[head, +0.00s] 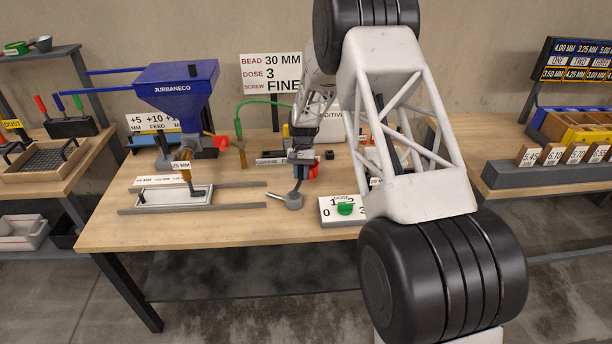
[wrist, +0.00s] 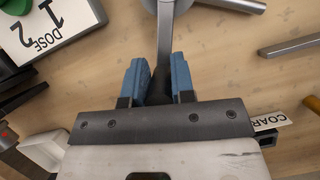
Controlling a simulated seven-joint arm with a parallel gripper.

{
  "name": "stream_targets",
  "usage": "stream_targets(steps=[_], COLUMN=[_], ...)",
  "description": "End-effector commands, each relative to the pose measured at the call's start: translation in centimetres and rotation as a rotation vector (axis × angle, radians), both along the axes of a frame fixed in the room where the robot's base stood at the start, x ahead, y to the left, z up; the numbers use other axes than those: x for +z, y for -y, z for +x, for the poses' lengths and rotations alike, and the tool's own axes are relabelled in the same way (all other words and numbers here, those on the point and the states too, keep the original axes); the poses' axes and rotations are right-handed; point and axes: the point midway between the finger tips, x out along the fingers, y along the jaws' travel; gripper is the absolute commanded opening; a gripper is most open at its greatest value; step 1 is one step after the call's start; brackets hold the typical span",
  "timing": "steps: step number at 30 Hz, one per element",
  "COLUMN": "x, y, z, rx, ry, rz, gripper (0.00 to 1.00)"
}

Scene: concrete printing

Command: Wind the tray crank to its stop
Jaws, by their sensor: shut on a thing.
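The crank (head: 291,201) is a grey round hub on the bench with a short grey bar pointing left and a thin arm rising towards my gripper (head: 301,164). In the wrist view the grey crank arm (wrist: 165,38) runs from the hub at the top edge down between the blue finger pads of my gripper (wrist: 160,80). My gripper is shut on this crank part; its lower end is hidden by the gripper. The tray (head: 172,197), a pale shallow rectangle, lies between two grey rails under the nozzle of the blue hopper (head: 178,90), left of the crank.
The white dose plate (head: 328,214) with its green knob (head: 345,208) stands close right of the crank. Rails (head: 240,184) reach from the tray towards the crank. A green hose (head: 262,102) and small items stand behind. My arm hides the bench's right part. The front edge is clear.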

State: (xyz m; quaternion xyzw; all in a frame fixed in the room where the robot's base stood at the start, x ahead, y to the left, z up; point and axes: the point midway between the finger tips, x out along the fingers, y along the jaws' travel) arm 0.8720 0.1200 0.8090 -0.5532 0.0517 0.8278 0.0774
Motion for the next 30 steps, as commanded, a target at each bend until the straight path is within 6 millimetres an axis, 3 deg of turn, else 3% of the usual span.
stream_targets(steps=[15,30], x=[0.1,0.1], y=[-3.9,-7.3], z=[0.6,-0.6], rx=[0.490,0.960], ry=[0.000,0.001], rz=[0.000,0.000], gripper=[0.00,0.00])
